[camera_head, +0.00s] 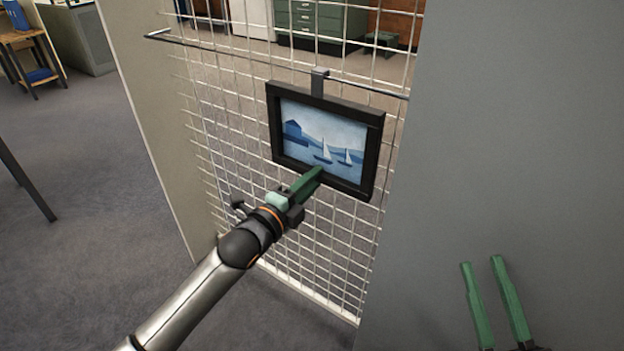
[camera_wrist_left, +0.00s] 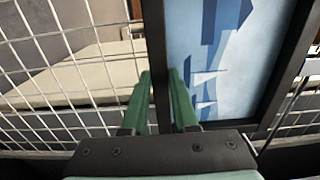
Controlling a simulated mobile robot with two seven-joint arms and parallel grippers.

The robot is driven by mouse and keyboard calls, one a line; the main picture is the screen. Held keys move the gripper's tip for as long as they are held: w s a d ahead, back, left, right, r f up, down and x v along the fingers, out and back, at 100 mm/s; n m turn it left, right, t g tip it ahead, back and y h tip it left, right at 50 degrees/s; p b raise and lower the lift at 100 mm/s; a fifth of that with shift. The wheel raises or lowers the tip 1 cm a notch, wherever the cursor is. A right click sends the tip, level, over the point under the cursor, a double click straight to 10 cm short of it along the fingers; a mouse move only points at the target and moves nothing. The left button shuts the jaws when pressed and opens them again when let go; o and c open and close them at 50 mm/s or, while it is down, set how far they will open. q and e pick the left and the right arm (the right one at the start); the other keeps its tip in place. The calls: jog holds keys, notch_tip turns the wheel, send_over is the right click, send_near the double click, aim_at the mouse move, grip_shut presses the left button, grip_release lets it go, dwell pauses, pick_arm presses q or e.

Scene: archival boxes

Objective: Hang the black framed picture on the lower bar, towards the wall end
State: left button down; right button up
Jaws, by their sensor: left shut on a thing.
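The black framed picture (camera_head: 375,150), a blue scene with sailboats, is upright in front of a white wire grid in the head view. A grey hook (camera_head: 320,82) at its top reaches the dark bar (camera_head: 240,56) and appears to lie over it; whether it bears weight I cannot tell. My left gripper (camera_head: 314,175) is shut on the frame's bottom edge. The wrist view shows the green fingers (camera_wrist_left: 159,85) on either side of the dark frame edge (camera_wrist_left: 155,40). My right gripper (camera_head: 482,262) is open and empty at the lower right.
A large grey wall (camera_head: 500,130) stands close to the picture's right, where the bar ends. A beige panel (camera_head: 150,120) edges the grid (camera_head: 225,120) at left. The bar's left end is free.

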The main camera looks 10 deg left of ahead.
dwell(0.4)
pick_arm(q)
jog(key=c, duration=0.6)
grip_release()
jog(key=shift+f, duration=0.3)
jog(key=shift+c, duration=0.2)
jog(key=shift+r, duration=0.15)
